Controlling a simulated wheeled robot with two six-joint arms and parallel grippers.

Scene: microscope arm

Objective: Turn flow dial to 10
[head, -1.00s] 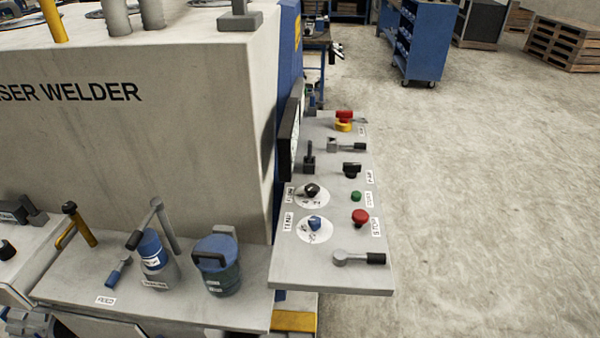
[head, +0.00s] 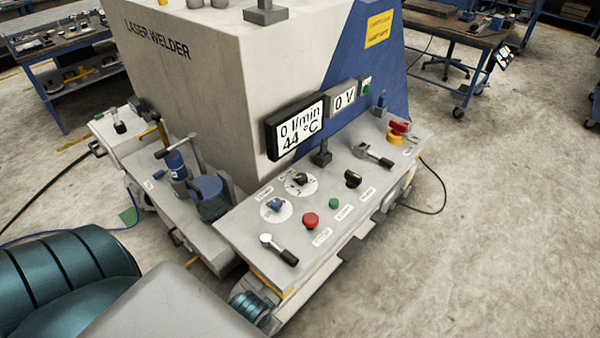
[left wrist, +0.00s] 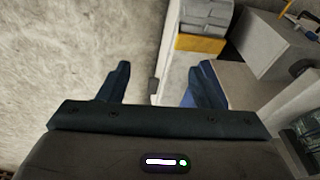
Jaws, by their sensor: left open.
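The flow dial is a small black knob (head: 302,178) on a round white scale, on the sloping grey control panel (head: 240,226). A blue knob (head: 277,204) on a similar scale sits just nearer to me. The black-framed display (head: 296,127) above the panel reads 0 l/min and 44 °C. My left gripper (left wrist: 158,78) is open and empty in the left wrist view, with floor and a pale machine edge beyond its fingers. No dial shows between them. I cannot make out the left gripper in the head view. My right gripper is not in view.
On the panel are a red button (head: 310,220), a green button (head: 334,203), a black knob (head: 352,179), a lever (head: 278,249) and a red-and-yellow switch (head: 398,131). Blue-capped containers (head: 206,188) stand left of the panel. Open floor lies to the right.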

